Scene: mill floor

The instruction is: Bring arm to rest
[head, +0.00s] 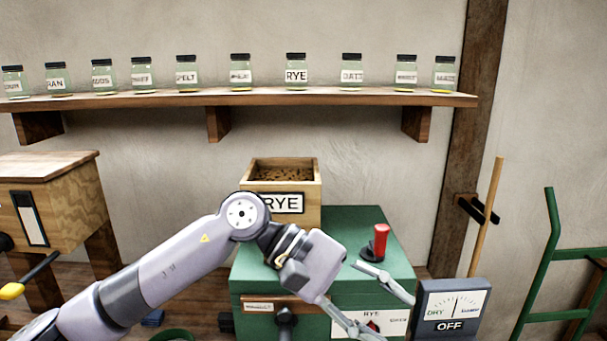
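My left arm comes in from the lower left and crosses in front of a green machine (345,225). My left gripper (395,318) is open, its two fingers spread toward the lower right over the machine's front. I see nothing between the fingers. The upper finger passes just below a red-handled lever (380,243) in the picture; whether they touch I cannot tell. The arm and gripper hide part of the machine's top and front. My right gripper is not in view.
A wooden box labelled RYE (300,180), filled with grain, sits on the machine. A meter reading OFF (450,310) stands right of the gripper. A shelf (330,97) holds several labelled jars. A wooden cabinet (60,190) is left; a green frame (545,260) is right.

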